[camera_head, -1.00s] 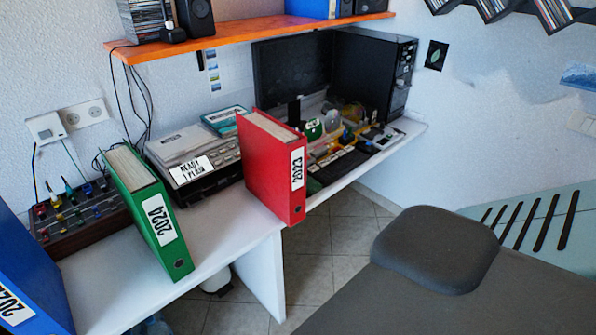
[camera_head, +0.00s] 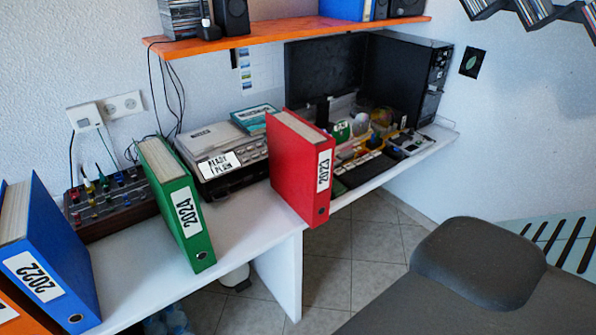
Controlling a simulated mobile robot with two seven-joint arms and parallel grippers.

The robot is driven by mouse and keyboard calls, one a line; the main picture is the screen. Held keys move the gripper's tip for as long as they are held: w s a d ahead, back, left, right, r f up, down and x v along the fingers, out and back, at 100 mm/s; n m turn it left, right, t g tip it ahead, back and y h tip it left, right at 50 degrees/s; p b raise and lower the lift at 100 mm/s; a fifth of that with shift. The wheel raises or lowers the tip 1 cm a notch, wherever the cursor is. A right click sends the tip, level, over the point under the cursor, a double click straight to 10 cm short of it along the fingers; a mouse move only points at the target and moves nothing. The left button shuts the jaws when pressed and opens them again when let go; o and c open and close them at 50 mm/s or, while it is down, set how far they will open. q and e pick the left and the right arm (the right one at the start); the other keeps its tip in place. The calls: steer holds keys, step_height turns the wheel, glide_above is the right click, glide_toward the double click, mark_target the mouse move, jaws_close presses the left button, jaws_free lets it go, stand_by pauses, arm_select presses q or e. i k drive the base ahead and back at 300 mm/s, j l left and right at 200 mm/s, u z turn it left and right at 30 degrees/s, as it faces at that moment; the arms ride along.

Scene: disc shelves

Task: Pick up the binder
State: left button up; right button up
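Several binders stand upright on the white desk in the head view. The red binder labelled 2023 (camera_head: 299,170) is at the middle, near the desk's front edge. The green binder labelled 2024 (camera_head: 178,205) stands left of it. The blue binder labelled 2022 (camera_head: 45,255) is at the lower left. Part of an orange binder (camera_head: 12,315) shows at the lower left corner, mostly cut off by the frame. Which binder the task means cannot be told from the frames. Neither of my grippers is in view.
The white desk (camera_head: 245,225) is bare between the green and red binders. A labelled device (camera_head: 225,165) and a board with knobs (camera_head: 112,200) lie behind. An orange shelf (camera_head: 300,32) hangs above. A grey chair (camera_head: 478,260) is at the right.

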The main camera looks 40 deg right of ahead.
mark_target(300, 155)
steer(key=l+z, duration=0.15)
steer(key=l, duration=0.75)
steer(key=l+z, duration=0.1)
steer(key=l, duration=0.75)
steer(key=i+l+z, duration=0.15)
steer(key=l, duration=0.7)
